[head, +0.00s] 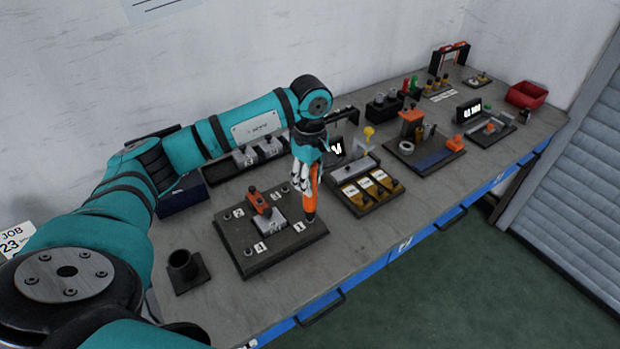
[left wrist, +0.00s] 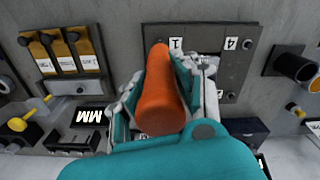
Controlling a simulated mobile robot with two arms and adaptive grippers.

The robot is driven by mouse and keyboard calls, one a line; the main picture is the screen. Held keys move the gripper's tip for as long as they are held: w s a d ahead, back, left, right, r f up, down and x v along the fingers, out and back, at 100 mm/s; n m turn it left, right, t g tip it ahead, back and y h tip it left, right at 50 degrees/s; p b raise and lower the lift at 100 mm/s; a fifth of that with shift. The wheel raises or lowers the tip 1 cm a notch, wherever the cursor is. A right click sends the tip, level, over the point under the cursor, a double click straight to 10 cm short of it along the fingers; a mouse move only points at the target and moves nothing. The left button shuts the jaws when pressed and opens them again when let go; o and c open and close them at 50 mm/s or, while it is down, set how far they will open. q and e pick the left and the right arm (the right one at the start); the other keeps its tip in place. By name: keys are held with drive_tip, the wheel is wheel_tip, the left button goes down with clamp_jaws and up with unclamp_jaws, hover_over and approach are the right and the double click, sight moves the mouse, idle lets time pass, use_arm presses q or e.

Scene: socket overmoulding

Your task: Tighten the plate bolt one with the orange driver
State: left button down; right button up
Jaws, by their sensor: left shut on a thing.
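The dark fixture plate (head: 230,243) lies on the bench with number labels near its corners. The label 1 (head: 299,227) is at its near right corner; it also shows in the left wrist view (left wrist: 176,44). My left gripper (head: 308,178) is shut on the orange driver (head: 311,200), above that corner. The driver stands nearly upright, tip down beside label 1. In the left wrist view the driver's orange handle (left wrist: 161,100) fills the space between the fingers. Plate bolt one is hidden under the driver, so I cannot tell whether the tip touches it. My right gripper is not in view.
An orange clamp (head: 260,201) and a grey block (head: 268,222) sit mid-plate. A tray with yellow-labelled bins (head: 363,190) stands close to the right. A black cup holder (head: 185,268) is at the left. The bench front (head: 350,255) is clear.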

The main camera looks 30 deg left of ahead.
use_arm(q)
drive_tip(key=shift+f+b, duration=0.7)
drive_tip(key=shift+f, duration=0.1)
idle(0.5)
drive_tip(key=shift+s+d+f+b, duration=0.1)
drive_tip(key=shift+s+f+b, duration=0.1)
drive_tip(key=shift+f+b, duration=0.3)
idle(1.4)
drive_tip(key=shift+r, duration=0.1)
drive_tip(key=shift+w+r+p, duration=0.2)
drive_tip(key=shift+r+p, duration=1.35)
drive_tip(key=shift+r, duration=1)
